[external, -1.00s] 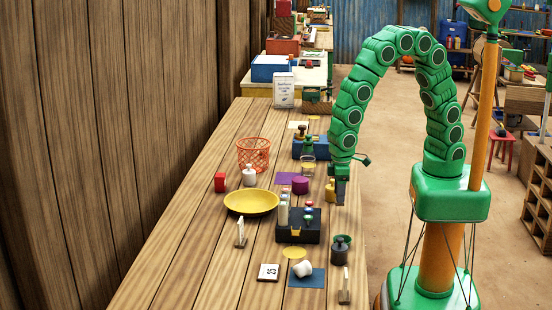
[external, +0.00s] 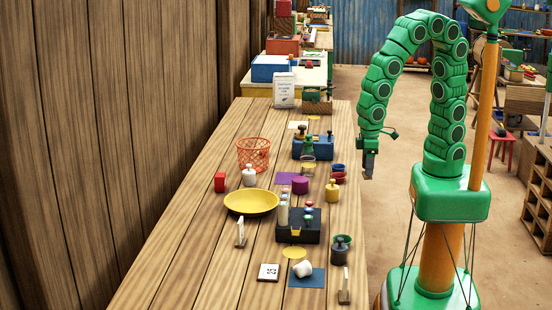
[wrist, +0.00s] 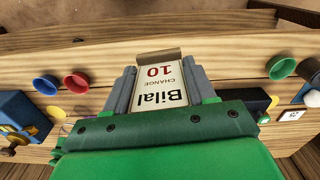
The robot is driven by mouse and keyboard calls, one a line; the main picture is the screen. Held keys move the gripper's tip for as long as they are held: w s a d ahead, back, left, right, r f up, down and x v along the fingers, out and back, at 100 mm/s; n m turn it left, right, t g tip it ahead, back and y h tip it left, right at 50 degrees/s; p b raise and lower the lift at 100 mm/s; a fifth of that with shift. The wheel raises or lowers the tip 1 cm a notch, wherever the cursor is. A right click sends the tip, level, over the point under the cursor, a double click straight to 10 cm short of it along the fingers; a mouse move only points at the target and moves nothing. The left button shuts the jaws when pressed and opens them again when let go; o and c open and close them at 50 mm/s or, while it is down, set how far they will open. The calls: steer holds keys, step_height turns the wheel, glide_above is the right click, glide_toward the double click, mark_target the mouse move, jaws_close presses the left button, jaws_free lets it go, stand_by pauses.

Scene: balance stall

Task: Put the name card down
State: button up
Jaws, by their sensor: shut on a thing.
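The name card (wrist: 160,88) is white with "Bilal", "CHANGE" and a red "10". A brown wooden strip runs along its far end. My gripper (wrist: 163,82) is shut on it, with one grey finger on each side. In the external view my gripper (external: 368,174) hangs just right of the long wooden table's (external: 165,265) right edge, pointing down. The card is too small to make out there.
Near that edge are red and blue cups (external: 338,173), a yellow bottle (external: 331,190) and a dark jar (external: 340,250). A yellow plate (external: 251,201), black tray (external: 298,234) and orange basket (external: 253,153) stand farther in. Bare planks show at the front left.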

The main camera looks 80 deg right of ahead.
steer(key=shift+s+d+r, duration=0.3)
steer(key=shift+s+d, duration=0.05)
steer(key=shift+s, duration=0.3)
steer(key=shift+s+d+r, duration=0.25)
steer(key=shift+s+d, duration=0.05)
steer(key=shift+s, duration=0.3)
steer(key=shift+w, duration=0.1)
steer(key=w+a+r, duration=0.1)
steer(key=w+a, duration=0.3)
steer(key=w, duration=0.7)
steer(key=w+a+r, duration=0.1)
steer(key=w+a, duration=0.2)
steer(key=w, duration=0.8)
steer(key=w+f+m, duration=0.1)
steer(key=w+f, duration=0.1)
steer(key=w, duration=1.8)
steer(key=shift+d+f, duration=0.15)
steer(key=shift+f, duration=0.1)
steer(key=shift+w+f, duration=0.1)
glide_above(252, 209)
steer(key=shift+d+f, duration=0.1)
steer(key=shift+f, duration=5.25)
